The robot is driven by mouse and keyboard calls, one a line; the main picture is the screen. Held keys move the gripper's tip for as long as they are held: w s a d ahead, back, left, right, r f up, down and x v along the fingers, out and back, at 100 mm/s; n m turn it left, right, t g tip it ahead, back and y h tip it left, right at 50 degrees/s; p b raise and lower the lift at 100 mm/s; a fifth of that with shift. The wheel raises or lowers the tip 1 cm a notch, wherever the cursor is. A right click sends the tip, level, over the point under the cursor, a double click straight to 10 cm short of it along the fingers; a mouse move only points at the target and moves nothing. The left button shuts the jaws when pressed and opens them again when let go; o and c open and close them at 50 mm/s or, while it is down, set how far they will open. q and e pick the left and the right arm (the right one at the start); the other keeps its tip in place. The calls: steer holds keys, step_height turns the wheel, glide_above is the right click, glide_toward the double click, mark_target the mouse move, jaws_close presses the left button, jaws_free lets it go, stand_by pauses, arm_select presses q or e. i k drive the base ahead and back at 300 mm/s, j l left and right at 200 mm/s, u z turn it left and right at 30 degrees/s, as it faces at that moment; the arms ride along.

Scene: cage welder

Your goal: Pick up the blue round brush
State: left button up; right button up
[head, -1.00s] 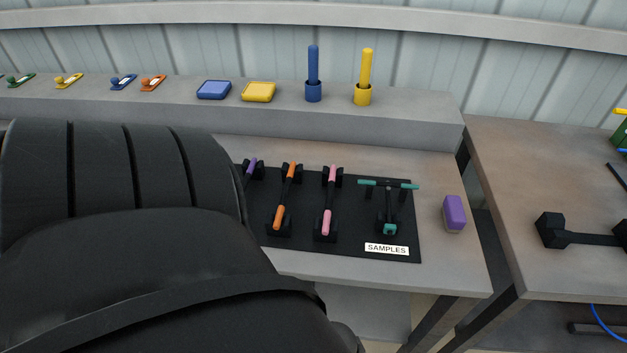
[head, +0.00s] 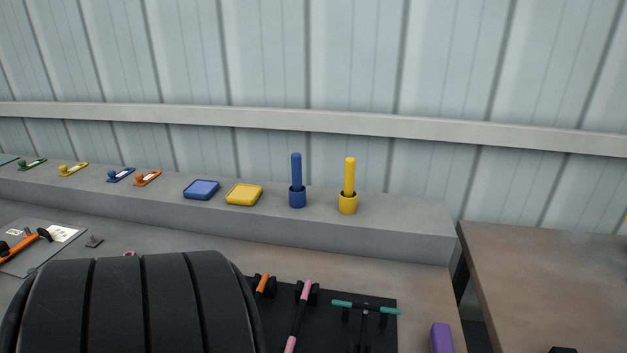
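A blue upright cylindrical piece (head: 297,168), which looks like the blue round brush, stands in a short blue cup (head: 297,198) on the raised grey ledge at the back. A matching yellow piece (head: 349,176) stands in a yellow cup (head: 348,204) to its right. Neither gripper shows. A large black ribbed shape, probably part of my arm, fills the lower left and hides part of the bench.
A blue tray (head: 201,189) and a yellow tray (head: 244,194) lie left of the blue cup. Several small coloured tools lie farther left. Below the ledge is a black mat (head: 384,338) with tools, beside a purple block (head: 441,338). Another table (head: 540,275) stands right.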

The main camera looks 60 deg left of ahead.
mark_target(296, 157)
steer(key=u, duration=2.15)
